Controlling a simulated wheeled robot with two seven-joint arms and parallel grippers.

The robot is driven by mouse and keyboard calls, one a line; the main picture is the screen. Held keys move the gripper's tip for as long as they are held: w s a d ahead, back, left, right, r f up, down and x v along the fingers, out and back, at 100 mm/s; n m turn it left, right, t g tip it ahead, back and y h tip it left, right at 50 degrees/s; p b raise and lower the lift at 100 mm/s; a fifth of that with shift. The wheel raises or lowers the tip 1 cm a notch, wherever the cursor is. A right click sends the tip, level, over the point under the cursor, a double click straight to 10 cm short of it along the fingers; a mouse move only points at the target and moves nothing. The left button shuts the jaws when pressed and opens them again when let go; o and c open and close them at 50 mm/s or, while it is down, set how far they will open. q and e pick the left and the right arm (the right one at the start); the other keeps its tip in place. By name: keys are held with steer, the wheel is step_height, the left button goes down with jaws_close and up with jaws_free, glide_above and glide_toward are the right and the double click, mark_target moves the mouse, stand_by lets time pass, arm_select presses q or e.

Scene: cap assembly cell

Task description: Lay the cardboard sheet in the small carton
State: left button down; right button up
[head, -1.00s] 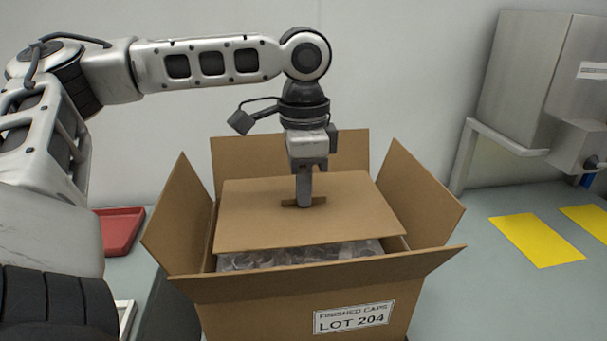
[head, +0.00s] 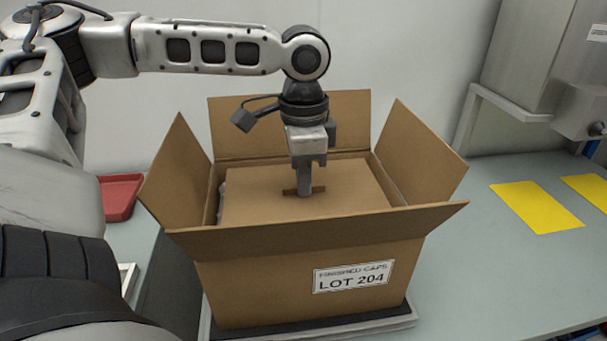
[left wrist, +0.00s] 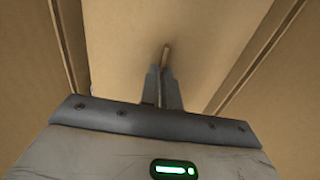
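The carton (head: 250,275) stands open with its flaps spread, labelled "FINISHED CAPS LOT 204". The brown cardboard sheet (head: 260,208) is inside the carton walls, below the rim, and looks about level. Its near edge is hidden behind the front flap. My left gripper (head: 304,194) points straight down at the sheet's middle, its fingers shut on a small upright tab. In the left wrist view the fingers (left wrist: 162,88) are close together with the tab between them, and the sheet (left wrist: 125,40) lies beneath. Clear bagged contents barely show at the sheet's left edge. My right gripper is not in view.
The carton rests on a low dark-topped platform (head: 330,327) on the grey-green table (head: 480,270). A red tray (head: 120,196) is at the left. Yellow mats (head: 537,207) lie at the right, near a metal machine (head: 530,60).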

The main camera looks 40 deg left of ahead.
arm_select(q)
steer(key=c, duration=1.6)
jaws_free()
steer(key=shift+o, duration=0.2)
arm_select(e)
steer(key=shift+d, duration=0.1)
